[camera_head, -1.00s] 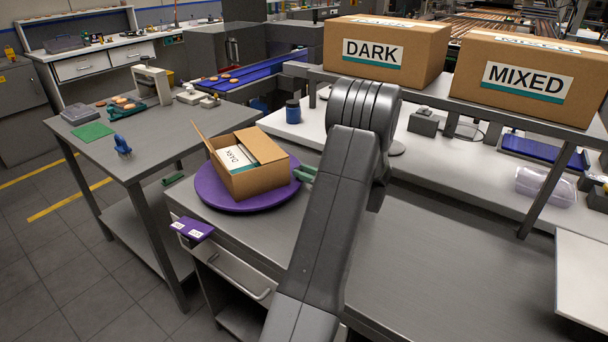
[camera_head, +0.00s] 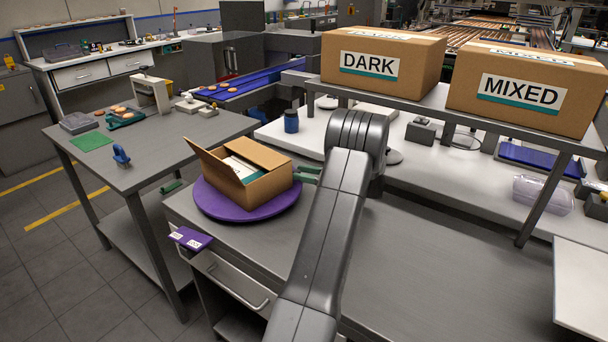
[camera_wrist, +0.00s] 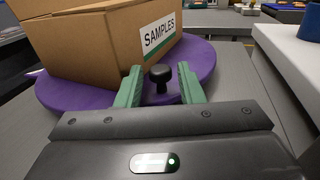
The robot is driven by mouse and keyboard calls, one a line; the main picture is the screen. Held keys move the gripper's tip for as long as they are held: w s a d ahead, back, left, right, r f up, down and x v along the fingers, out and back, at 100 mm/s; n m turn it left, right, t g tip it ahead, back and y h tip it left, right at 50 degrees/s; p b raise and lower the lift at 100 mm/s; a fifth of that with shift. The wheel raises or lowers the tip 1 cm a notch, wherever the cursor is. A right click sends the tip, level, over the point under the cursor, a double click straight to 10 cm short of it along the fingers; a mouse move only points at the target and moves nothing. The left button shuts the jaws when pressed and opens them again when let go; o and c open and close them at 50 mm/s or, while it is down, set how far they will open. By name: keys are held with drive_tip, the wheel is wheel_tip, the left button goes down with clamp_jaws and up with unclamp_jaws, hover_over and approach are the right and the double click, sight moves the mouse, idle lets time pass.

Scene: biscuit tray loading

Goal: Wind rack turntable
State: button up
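The purple turntable (camera_head: 215,206) sits on the grey bench in the head view, and its rim shows in the wrist view (camera_wrist: 60,96). An open cardboard box (camera_head: 268,186) stands on it. In the wrist view the box (camera_wrist: 95,50) shows a SAMPLES label on one side. A black knob (camera_wrist: 160,76) stands up near the turntable's edge. My gripper (camera_wrist: 160,86) is open, with its green fingers on either side of the knob and visible gaps to it. In the head view my arm hides most of the gripper (camera_head: 308,174).
A DARK carton (camera_head: 385,60) and a MIXED carton (camera_head: 525,85) stand on the raised shelf behind. A dark blue jar (camera_head: 291,120) stands on the white surface beyond the turntable. Purple tags (camera_head: 190,239) lie at the bench's left edge. The bench right of my arm is clear.

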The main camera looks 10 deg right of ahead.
drive_tip(key=shift+o, duration=0.4)
drive_tip(key=shift+s+d, duration=0.15)
drive_tip(key=shift+d, duration=0.15)
drive_tip(key=b+v, duration=0.1)
drive_tip(key=v, duration=1.2)
